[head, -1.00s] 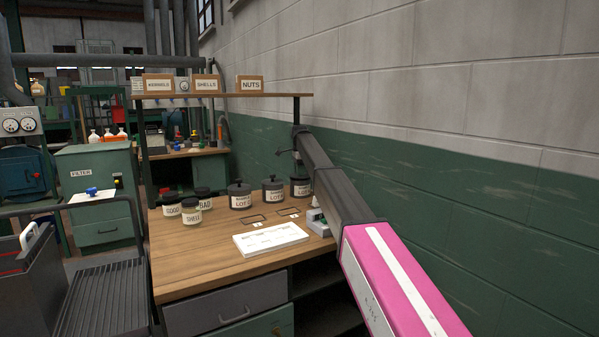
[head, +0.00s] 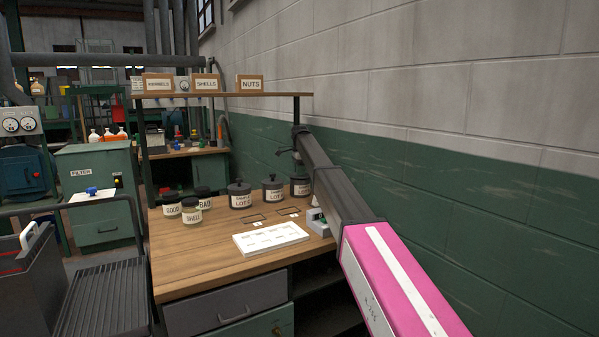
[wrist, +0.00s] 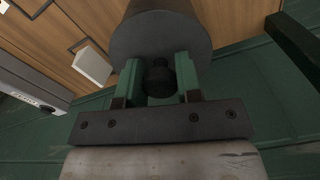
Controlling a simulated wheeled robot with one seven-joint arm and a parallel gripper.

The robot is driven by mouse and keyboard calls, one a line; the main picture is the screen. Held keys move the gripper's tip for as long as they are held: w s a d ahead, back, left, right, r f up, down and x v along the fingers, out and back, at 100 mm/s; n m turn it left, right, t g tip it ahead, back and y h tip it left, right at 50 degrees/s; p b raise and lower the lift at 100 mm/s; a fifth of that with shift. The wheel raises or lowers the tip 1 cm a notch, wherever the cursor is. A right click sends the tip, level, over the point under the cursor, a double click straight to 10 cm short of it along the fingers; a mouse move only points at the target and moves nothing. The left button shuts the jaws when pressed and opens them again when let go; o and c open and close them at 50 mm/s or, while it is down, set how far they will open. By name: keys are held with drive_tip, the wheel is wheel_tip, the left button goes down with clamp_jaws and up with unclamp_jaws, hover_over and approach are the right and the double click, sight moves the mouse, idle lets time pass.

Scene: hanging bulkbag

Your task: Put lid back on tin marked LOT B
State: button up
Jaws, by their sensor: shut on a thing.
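Three dark-lidded tins with white LOT labels stand in a row at the back of the wooden bench in the head view: a left tin (head: 239,198), a middle tin (head: 272,193) and a right tin (head: 300,189). Their last letters are too small to read surely. The left and middle tins have knobbed lids on. In the wrist view my gripper (wrist: 159,82) is shut on the black knob of a dark round lid (wrist: 135,42). The arm hides most of the gripper in the head view, above the right tin. I cannot tell whether the lid touches that tin.
Smaller jars (head: 191,212) stand at the bench's left. A white panel (head: 271,238) lies in front, with black outlines and small cards behind it. A grey-green device (head: 319,223) sits right of these. A labelled shelf (head: 220,94) runs above; the wall is close on the right.

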drive_tip(key=o, duration=1.5)
drive_tip(key=shift+r, duration=0.1)
drive_tip(key=shift+r, duration=3.4)
clamp_jaws()
